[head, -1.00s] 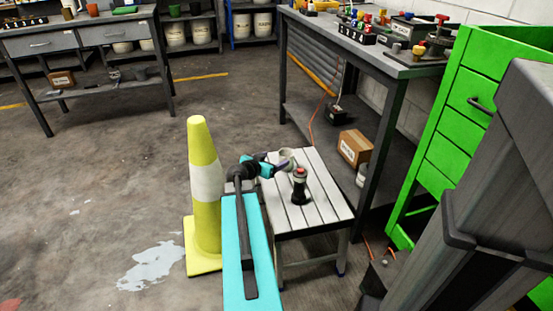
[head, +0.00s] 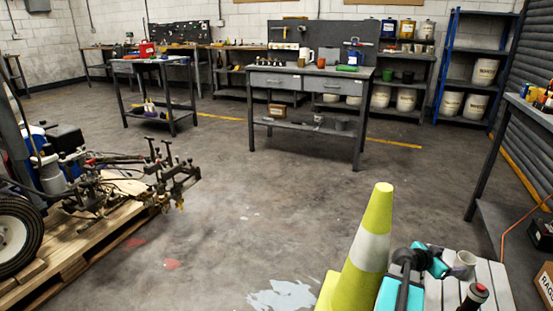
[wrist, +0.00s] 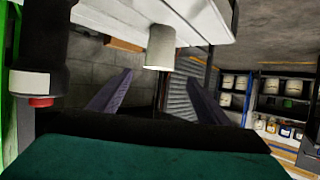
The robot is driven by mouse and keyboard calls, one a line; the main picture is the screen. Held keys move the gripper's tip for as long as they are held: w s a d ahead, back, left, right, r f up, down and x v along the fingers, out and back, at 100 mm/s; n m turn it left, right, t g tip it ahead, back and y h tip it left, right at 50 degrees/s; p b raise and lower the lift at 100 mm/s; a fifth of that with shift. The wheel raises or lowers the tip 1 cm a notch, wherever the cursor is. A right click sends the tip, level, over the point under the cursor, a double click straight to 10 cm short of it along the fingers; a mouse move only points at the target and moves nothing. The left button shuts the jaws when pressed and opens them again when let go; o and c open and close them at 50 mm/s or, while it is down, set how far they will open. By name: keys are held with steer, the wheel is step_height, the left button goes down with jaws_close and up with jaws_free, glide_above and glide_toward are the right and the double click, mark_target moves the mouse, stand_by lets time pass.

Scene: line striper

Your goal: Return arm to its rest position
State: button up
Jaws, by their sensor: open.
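My arm, cyan and dark, reaches over the slatted white stool (head: 496,274) at the lower right of the head view. My gripper (head: 448,268) is at the stool's left part, close to a pale grey cup (head: 465,259). In the wrist view my gripper (wrist: 158,84) has its two purple fingers spread apart, with nothing held. The cup (wrist: 160,46) appears upside down there, in line with the gap between the fingers; its distance from the fingertips is hard to tell. A black bottle with a red top (head: 474,297) stands on the stool, and it also shows at left in the wrist view (wrist: 38,60).
A yellow-and-white cone (head: 368,250) stands just left of my arm. A line striper (head: 120,185) sits on a wooden pallet (head: 60,255) at left. A grey workbench (head: 310,85) and shelves (head: 470,75) stand behind. The middle floor is open.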

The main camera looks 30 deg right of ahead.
steer(key=w+a+f+n+y+p, duration=0.25)
steer(key=w+a+f+p, duration=0.2)
steer(key=a, duration=0.75)
steer(key=w+a+f+n+y+p, duration=0.2)
steer(key=w+a+f+n+p, duration=0.25)
steer(key=a, duration=0.65)
steer(key=w+a+f+n+y+p, duration=0.3)
steer(key=a+p, duration=0.2)
steer(key=a, duration=0.7)
steer(key=s+a+n+g+y+p, duration=0.1)
steer(key=s+a+n+y+p, duration=0.1)
steer(key=a, duration=0.9)
steer(key=s+a+n+g+y+p, duration=0.1)
steer(key=s+a+n+p, duration=0.3)
steer(key=a, duration=0.7)
steer(key=s+a+n+g+y+p, duration=0.1)
steer(key=s+a+n+y+p, duration=0.1)
steer(key=s+a+p, duration=0.4)
steer(key=s+a+r+n, duration=0.1)
steer(key=s+a, duration=0.1)
steer(key=a, duration=0.3)
steer(key=shift+s+a+n+g+y, duration=0.2)
steer(key=shift+n+g+y, duration=0.1)
steer(key=shift+n+y, duration=0.1)
